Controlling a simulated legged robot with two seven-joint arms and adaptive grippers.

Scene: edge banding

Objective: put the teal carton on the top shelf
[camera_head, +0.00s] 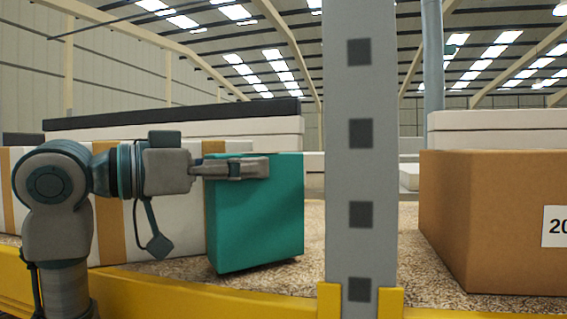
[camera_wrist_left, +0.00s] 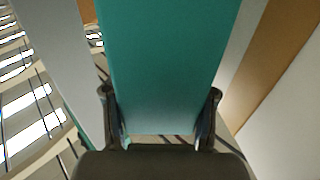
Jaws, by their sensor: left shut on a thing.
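The teal carton (camera_head: 258,215) stands nearly upright, slightly tilted, at the speckled shelf board (camera_head: 170,280), left of the grey post. Whether its base touches the board I cannot tell. My left gripper (camera_head: 262,167) reaches in from the left and is shut on the carton near its top. In the left wrist view the teal carton (camera_wrist_left: 165,65) fills the space between the two fingers of my left gripper (camera_wrist_left: 162,120), one on each side. My right gripper is not in view.
A grey perforated post (camera_head: 360,150) rises just right of the carton. A brown box (camera_head: 490,220) stands beyond it. A white box with tan bands (camera_head: 150,225) lies behind my left arm. A yellow beam (camera_head: 140,300) edges the shelf front.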

